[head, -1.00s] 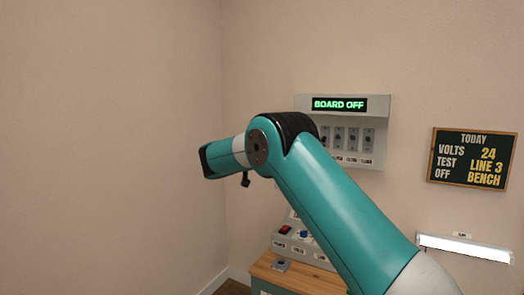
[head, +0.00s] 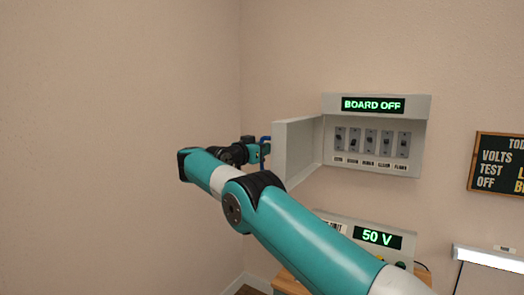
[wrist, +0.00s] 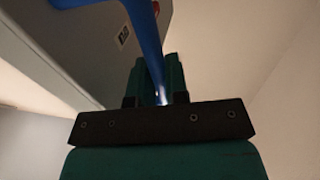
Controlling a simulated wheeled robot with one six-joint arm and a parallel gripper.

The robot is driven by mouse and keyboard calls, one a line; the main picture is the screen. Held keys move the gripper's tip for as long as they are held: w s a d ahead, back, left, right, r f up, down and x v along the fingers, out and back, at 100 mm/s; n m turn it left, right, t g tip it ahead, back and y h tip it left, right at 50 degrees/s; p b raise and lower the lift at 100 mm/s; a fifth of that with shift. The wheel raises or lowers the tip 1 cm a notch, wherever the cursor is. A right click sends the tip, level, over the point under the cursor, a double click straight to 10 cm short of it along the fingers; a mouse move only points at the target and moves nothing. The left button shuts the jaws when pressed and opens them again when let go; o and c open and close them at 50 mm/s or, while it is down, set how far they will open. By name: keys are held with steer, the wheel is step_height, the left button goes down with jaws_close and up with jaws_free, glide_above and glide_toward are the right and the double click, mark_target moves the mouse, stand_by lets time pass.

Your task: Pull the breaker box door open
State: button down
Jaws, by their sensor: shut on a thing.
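The grey breaker box (head: 419,135) hangs on the wall, with a lit "BOARD OFF" sign and a row of switches in it. Its door (head: 297,152) stands open, swung out to the left side. My gripper (head: 262,149) is at the door's outer edge, small and partly hidden by my arm. It is shut on the blue door handle (head: 265,142). In the wrist view the blue handle (wrist: 147,35) runs down between the teal fingers (wrist: 160,80), and the grey door panel (wrist: 65,45) fills the upper left.
Below the box a console (head: 345,228) with a "50 V" display stands on a wooden bench (head: 284,281). A chalkboard (head: 499,162) and a white lamp (head: 498,259) are on the right. The wall on the left is bare.

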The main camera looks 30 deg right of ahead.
steer(key=shift+r, duration=0.1)
stand_by(0.3)
steer(key=c, duration=1.2)
jaws_free()
steer(key=shift+o, duration=0.2)
steer(key=shift+a, duration=0.1)
